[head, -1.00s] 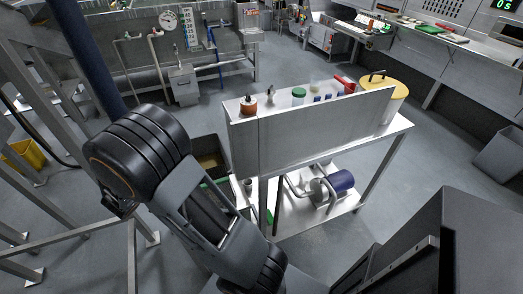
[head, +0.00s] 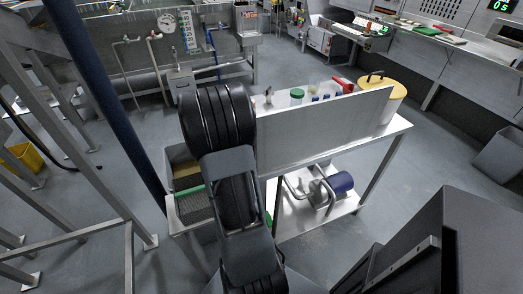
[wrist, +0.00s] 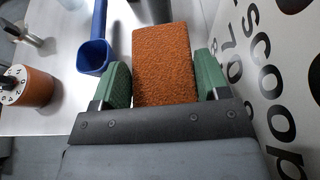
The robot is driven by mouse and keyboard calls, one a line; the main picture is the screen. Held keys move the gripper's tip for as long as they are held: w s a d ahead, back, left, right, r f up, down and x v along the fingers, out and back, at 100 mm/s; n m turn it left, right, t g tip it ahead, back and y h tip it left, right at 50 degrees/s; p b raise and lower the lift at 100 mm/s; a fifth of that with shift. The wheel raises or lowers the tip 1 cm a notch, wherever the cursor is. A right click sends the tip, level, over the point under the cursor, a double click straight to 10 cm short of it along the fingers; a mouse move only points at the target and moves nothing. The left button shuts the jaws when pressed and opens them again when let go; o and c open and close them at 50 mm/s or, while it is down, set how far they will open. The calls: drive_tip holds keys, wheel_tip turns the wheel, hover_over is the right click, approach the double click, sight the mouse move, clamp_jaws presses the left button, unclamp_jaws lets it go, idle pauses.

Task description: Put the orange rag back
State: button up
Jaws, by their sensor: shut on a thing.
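The orange rag (wrist: 165,55) shows in the wrist view as a flat, rough-textured orange piece between the two green fingers. My gripper (wrist: 163,88) is shut on it, with a finger along each side. The rag's far end extends past the fingertips, above a pale surface. I cannot tell whether it touches that surface. In the head view my arm hides the gripper and the rag.
A board with dark lettering (wrist: 275,75) stands close on the right.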

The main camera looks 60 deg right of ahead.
drive_tip(key=shift+f+b, duration=0.5)
drive_tip(key=shift+f, duration=2.55)
drive_tip(key=shift+f, duration=0.2)
drive_tip(key=o, duration=0.9)
